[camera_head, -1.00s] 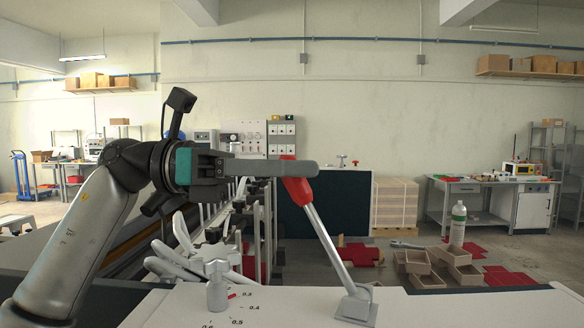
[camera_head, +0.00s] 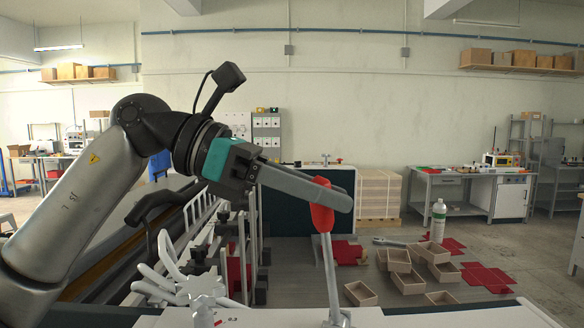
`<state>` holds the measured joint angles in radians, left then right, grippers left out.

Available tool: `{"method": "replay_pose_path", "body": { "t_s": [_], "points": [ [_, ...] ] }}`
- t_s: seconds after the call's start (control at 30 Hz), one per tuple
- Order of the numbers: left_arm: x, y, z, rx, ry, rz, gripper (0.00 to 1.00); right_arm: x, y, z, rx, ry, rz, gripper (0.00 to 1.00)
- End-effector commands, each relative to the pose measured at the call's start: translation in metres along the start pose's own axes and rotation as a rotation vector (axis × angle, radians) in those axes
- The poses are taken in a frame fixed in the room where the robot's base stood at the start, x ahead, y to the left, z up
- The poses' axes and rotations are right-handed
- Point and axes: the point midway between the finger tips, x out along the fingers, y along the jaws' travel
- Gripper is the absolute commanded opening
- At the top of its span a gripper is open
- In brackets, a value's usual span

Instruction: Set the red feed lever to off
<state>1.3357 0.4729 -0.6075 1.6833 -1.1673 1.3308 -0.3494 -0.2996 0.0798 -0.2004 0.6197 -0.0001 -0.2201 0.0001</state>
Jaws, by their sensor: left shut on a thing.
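The feed lever is a grey metal rod with a red handle (camera_head: 321,206) at its top, on a pale panel at the bottom of the head view. The rod (camera_head: 331,275) stands nearly upright, with its foot at the lower edge of the picture. My left gripper (camera_head: 325,196) comes in from the left, its long grey fingers slanting down to the right, and is shut on the red handle. The handle's middle is partly hidden by the fingers. My right gripper is not in view.
A white multi-arm handwheel (camera_head: 190,285) stands left of the lever on the panel. A pallet stack (camera_head: 378,194) stands further back.

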Motion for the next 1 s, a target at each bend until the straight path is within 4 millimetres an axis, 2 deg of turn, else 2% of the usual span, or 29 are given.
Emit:
{"method": "replay_pose_path", "body": {
  "t_s": [0.03, 0.3, 0.7, 1.0],
  "points": [
    [0.005, -0.004, 0.011, 0.020, 0.048, 0.008, 0.00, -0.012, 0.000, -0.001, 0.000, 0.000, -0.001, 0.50],
    [0.044, -0.017, 0.021, 0.090, 0.288, 0.045, 0.00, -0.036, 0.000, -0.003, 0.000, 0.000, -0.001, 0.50],
    [0.091, -0.029, 0.019, 0.165, 0.561, 0.090, 0.00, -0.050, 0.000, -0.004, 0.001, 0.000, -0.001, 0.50],
    [0.107, -0.033, 0.015, 0.189, 0.653, 0.105, 0.00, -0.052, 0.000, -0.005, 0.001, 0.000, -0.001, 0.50]
  ]
}}
